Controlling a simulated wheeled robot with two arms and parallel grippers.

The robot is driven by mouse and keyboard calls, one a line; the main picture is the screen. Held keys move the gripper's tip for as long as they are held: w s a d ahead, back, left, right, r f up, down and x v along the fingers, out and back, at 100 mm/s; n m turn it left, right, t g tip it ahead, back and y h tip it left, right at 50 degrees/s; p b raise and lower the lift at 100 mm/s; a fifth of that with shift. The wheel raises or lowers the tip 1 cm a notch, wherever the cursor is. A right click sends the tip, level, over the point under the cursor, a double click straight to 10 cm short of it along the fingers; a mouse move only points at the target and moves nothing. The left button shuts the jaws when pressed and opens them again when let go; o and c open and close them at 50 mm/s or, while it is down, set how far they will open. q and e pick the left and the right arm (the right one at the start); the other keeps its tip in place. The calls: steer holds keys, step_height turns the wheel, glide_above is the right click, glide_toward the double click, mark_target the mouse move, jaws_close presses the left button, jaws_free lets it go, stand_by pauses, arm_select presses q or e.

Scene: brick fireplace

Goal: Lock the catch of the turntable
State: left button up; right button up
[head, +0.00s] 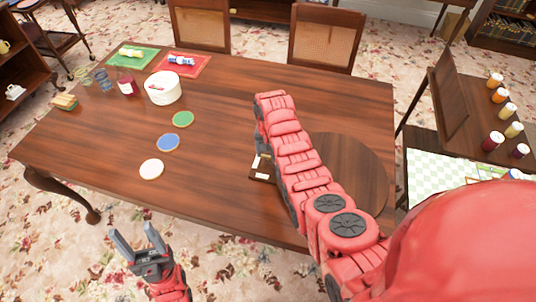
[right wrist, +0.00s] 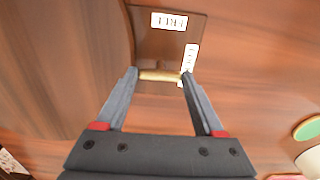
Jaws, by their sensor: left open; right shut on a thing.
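The turntable (head: 355,172) is a round dark wooden disc on the table, partly hidden behind my right arm. Its catch plate (head: 258,175) shows at its left edge with white labels. In the right wrist view, a FREE label (right wrist: 169,21) and a second label (right wrist: 191,56), partly covered by a fingertip, sit on the plate. My right gripper (right wrist: 160,76) is shut on the brass catch handle (right wrist: 158,75), beside the second label. My left gripper (head: 138,242) is open and empty, in front of the table's edge.
Green (head: 183,119), blue (head: 168,142) and white (head: 151,169) discs lie left of the turntable. A white pot (head: 163,88), a red jar (head: 127,86) and glasses stand farther back. A stand with several jars (head: 508,112) is at right. The table's front left is clear.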

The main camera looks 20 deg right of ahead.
stand_by(0.5)
steer(key=o, duration=1.4)
steer(key=shift+r, duration=0.1)
steer(key=shift+w+r, duration=0.1)
steer(key=shift+r, duration=0.1)
step_height(320, 180, up, 4)
steer(key=shift+f+b, duration=0.1)
steer(key=shift+b, duration=0.85)
step_height(320, 180, up, 3)
steer(key=shift+r+p, duration=0.1)
steer(key=shift+p, duration=0.55)
step_height(320, 180, up, 10)
steer(key=p, duration=0.9)
glide_above(268, 156)
steer(key=shift+w, duration=0.1)
